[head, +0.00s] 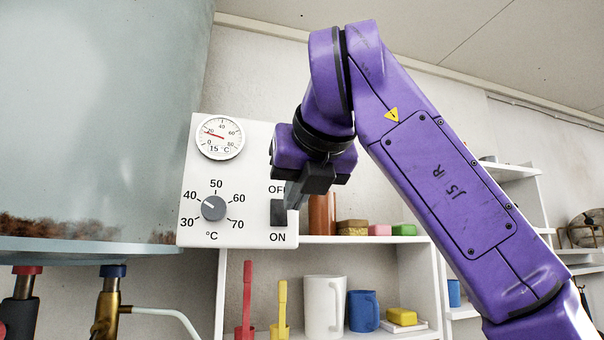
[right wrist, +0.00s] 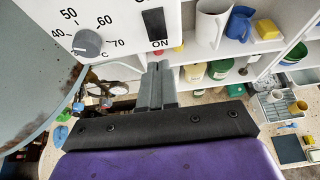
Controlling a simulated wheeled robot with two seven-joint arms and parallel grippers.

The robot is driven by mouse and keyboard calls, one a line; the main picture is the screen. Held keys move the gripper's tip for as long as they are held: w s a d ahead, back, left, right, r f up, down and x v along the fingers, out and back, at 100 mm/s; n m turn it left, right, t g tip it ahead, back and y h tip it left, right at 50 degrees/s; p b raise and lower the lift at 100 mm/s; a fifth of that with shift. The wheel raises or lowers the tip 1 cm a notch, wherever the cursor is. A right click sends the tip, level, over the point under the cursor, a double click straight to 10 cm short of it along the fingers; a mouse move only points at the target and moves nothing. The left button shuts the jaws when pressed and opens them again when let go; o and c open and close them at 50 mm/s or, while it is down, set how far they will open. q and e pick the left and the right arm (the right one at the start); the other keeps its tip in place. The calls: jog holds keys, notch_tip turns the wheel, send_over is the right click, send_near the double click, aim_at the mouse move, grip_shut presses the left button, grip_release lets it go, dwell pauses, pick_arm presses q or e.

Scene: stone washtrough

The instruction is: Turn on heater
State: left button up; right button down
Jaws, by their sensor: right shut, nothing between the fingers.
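The heater's white control panel (head: 240,150) is mounted beside a large grey tank (head: 100,110). It carries a round thermometer (head: 220,138) marked 15 °C, a grey dial (head: 213,208) pointing near 40, and a dark switch (head: 278,213) between the OFF and ON labels. I cannot tell which way the switch is set. My right gripper (head: 293,196) is shut and empty, close to the switch and partly covering the OFF label. In the right wrist view, its fingertips (right wrist: 158,67) lie just below the switch (right wrist: 154,24) and ON label; contact is unclear. My left gripper is not in view.
White shelves (head: 330,240) stand behind and below the panel, holding a white pitcher (head: 323,305), a blue mug (head: 363,311) and coloured blocks. Pipes with a red and a blue valve collar (head: 113,271) hang under the tank.

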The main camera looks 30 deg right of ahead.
aim_at(280, 213)
jog(key=x, duration=0.2)
jog(key=p+x, duration=0.1)
jog(key=x, duration=0.1)
jog(key=r+x, duration=0.1)
jog(key=x, duration=0.1)
jog(key=shift+w+a+p, duration=0.15)
jog(key=shift+w+p, duration=0.05)
jog(key=shift+p, duration=0.1)
jog(key=shift+w+f, duration=0.1)
jog(key=shift+w, duration=0.2)
jog(key=shift+w+d+f, duration=0.15)
jog(key=shift+w+d, duration=0.05)
jog(key=shift+d, duration=0.05)
jog(key=shift+d+r, duration=0.15)
jog(key=shift+r, duration=0.15)
jog(key=shift+r+p, duration=0.55)
jog(key=shift+p, duration=0.3)
